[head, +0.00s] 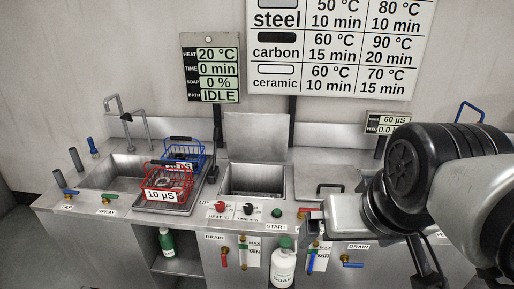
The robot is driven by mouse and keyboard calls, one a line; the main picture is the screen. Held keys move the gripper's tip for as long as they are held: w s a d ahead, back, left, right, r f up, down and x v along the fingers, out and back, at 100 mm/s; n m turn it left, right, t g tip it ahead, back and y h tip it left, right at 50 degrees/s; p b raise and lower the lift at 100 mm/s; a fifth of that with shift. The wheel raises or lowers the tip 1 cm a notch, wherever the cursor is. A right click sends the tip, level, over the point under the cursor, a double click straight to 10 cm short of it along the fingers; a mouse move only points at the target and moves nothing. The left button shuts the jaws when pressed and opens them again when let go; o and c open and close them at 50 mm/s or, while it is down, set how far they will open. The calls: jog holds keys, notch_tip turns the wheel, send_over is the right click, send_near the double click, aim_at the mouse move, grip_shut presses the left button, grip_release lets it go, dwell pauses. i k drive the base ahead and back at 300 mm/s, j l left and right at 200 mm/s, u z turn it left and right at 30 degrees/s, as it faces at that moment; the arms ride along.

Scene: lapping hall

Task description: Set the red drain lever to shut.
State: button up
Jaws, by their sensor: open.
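The red drain lever (224,257) is on the cabinet front, under a DRAIN label, below the tank (257,193) in the middle. Its handle hangs straight down beside a brass fitting. My arm hides much of the right side of the bench.
A white bottle (284,265) with a green cap stands right of the red lever. A blue lever (351,265) lies level under another DRAIN label. Red (169,183) and blue (184,153) wire baskets stand by the left sink.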

aim_at(224, 259)
jog(key=i+j+u, duration=0.15)
jog(key=j, duration=0.3)
jog(key=i+j+u, duration=0.15)
jog(key=i+j, duration=0.25)
jog(key=l+u, duration=0.25)
jog(key=k+l+u, duration=0.1)
jog(key=l+u, duration=0.2)
jog(key=k+l, duration=0.1)
jog(key=k, duration=0.75)
